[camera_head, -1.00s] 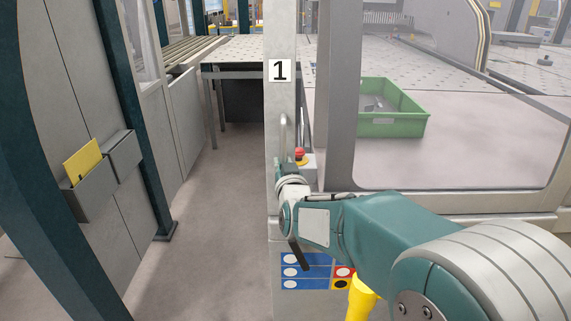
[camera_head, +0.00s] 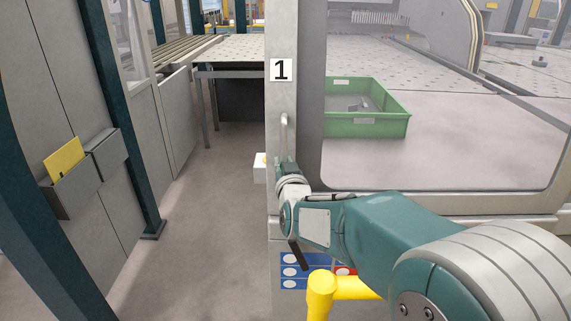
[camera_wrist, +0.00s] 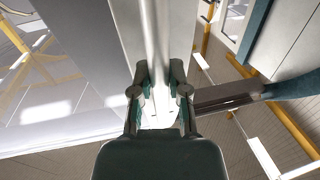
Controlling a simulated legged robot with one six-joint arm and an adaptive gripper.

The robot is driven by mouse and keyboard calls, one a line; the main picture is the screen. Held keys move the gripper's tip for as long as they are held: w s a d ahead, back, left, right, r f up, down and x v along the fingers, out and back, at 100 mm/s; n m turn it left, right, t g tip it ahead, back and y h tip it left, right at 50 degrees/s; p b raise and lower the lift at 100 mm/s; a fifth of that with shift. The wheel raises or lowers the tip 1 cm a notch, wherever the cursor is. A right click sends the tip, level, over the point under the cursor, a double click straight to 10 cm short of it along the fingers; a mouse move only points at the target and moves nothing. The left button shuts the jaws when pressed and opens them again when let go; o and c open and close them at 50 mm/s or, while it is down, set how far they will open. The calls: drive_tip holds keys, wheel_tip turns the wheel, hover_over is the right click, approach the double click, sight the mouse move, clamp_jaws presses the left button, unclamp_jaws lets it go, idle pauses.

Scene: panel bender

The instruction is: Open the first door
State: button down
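The first door shows in the head view as a grey upright post (camera_head: 280,210) with a white "1" label (camera_head: 281,70). A vertical bar handle (camera_head: 284,135) is on its face. My gripper (camera_head: 287,168) is at the lower part of this handle. In the wrist view the handle (camera_wrist: 158,35) runs between the two fingers of my gripper (camera_wrist: 159,80), which are closed in on both sides of it. Finger contact is partly hidden by the gripper itself. A blue card with white circles (camera_head: 292,271) is low on the door.
A yellow post (camera_head: 320,292) stands low in front, near my arm. A windowed panel is right of the door, with a green crate (camera_head: 368,122) behind it. Grey cabinets with a holder (camera_head: 75,190) line the left. The floor (camera_head: 200,240) between them is clear.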

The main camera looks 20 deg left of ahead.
drive_tip(key=c, duration=0.7)
unclamp_jaws()
drive_tip(key=shift+w+f, duration=0.1)
drive_tip(key=shift+f, duration=0.1)
drive_tip(key=shift+o, duration=0.5)
drive_tip(key=shift+w+d, duration=0.1)
drive_tip(key=shift+d, duration=0.1)
drive_tip(key=shift+d+r, duration=0.15)
drive_tip(key=shift+d, duration=0.15)
drive_tip(key=v, duration=1.2)
drive_tip(key=shift+a, duration=0.1)
